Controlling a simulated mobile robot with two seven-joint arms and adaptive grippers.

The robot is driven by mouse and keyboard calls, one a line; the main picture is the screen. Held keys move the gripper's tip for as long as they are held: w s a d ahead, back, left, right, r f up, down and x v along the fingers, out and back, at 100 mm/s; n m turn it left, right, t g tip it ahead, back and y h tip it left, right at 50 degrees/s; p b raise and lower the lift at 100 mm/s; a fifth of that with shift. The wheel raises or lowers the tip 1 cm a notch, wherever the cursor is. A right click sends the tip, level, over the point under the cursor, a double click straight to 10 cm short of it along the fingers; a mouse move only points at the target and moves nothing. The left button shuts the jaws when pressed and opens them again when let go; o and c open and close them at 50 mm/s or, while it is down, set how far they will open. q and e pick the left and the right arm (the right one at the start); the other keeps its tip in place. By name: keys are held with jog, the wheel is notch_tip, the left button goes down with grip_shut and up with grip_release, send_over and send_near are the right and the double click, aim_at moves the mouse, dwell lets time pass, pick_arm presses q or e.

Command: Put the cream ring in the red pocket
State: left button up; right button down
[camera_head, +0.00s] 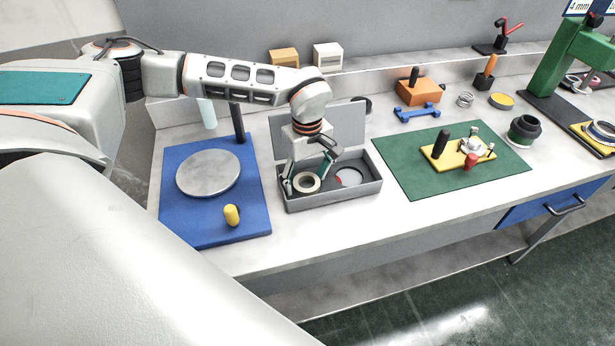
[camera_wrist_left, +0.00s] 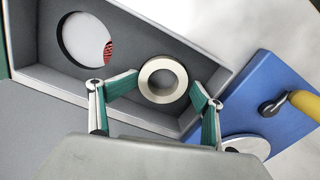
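The cream ring (camera_head: 306,182) is at the left end of an open grey case (camera_head: 335,199). It also shows in the left wrist view (camera_wrist_left: 146,84). My left gripper (camera_head: 307,177) reaches down into the case. Its green-padded fingers (camera_wrist_left: 165,84) meet the ring from both sides and are shut on it. I cannot tell if the ring touches the case floor. To its right in the case is a round pocket (camera_head: 350,177), pale inside with a red patch at one edge; the wrist view shows it too (camera_wrist_left: 84,38). My right gripper is out of view.
The case lid (camera_head: 340,125) stands open behind. A blue mat (camera_head: 185,225) with a grey disc (camera_head: 208,173) and a yellow knob (camera_head: 232,215) lies left. A green mat (camera_head: 405,173) with a yellow fixture (camera_head: 447,158) lies right. Bare bench lies in front of the case.

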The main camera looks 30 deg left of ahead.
aim_at(306, 186)
pick_arm(q)
jog(key=shift+s+a, duration=0.1)
jog(key=shift+s, duration=0.05)
notch_tip(306, 186, up, 14)
jog(key=shift+f+p, duration=0.2)
jog(key=shift+p, duration=0.15)
dwell(0.7)
